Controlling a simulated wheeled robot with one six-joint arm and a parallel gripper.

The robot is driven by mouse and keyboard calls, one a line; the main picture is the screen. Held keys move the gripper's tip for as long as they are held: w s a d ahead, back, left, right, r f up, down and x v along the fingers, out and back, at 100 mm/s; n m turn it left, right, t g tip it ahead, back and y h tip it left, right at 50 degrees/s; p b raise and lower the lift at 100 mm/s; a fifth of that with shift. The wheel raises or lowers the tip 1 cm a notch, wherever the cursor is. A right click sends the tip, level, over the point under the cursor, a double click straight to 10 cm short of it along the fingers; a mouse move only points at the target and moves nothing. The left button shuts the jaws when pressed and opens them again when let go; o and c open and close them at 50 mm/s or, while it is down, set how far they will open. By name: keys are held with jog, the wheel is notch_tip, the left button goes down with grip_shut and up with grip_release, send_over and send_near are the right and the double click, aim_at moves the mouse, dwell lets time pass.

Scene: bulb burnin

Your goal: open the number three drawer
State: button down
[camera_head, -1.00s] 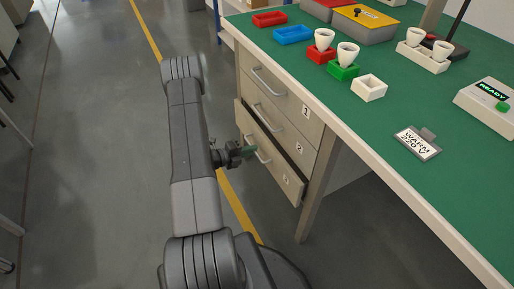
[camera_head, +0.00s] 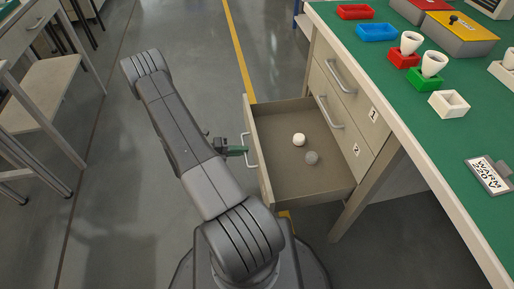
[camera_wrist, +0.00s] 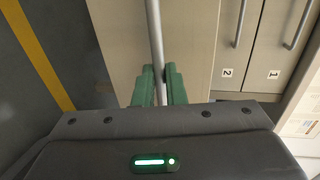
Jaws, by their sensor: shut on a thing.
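The bottom drawer (camera_head: 298,187), below the drawers marked 1 and 2, stands pulled far out of the cabinet. Its own number does not show now. A white ball (camera_head: 299,139) and a grey ball (camera_head: 311,158) lie inside it. My gripper (camera_head: 243,151) is at the drawer's front, shut on its metal handle (camera_head: 250,160). In the wrist view the green fingers (camera_wrist: 159,85) stand on both sides of the handle bar (camera_wrist: 154,35), with the drawer front behind it.
Drawers 1 (camera_head: 344,88) and 2 (camera_head: 341,133) are shut. The green-topped bench (camera_head: 454,134) carries red, blue, green and white trays, white cups and a WARM 220 V sign (camera_head: 488,174). A side table (camera_head: 40,95) stands at left. Grey floor is clear between.

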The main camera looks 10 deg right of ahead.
jog(key=shift+f+v, duration=0.15)
jog(key=shift+v, duration=0.65)
jog(key=shift+f+v, duration=0.2)
jog(key=shift+v, duration=0.6)
jog(key=shift+a, duration=0.1)
jog(key=c, duration=1.5)
grip_release()
jog(key=w+p+v, duration=0.1)
jog(key=p+v, duration=0.1)
jog(key=v, duration=1.1)
jog(key=shift+s+a, duration=0.4)
jog(key=shift+r, duration=0.1)
jog(key=b+x, duration=0.2)
jog(key=x, duration=1.2)
jog(key=shift+s+r, duration=0.1)
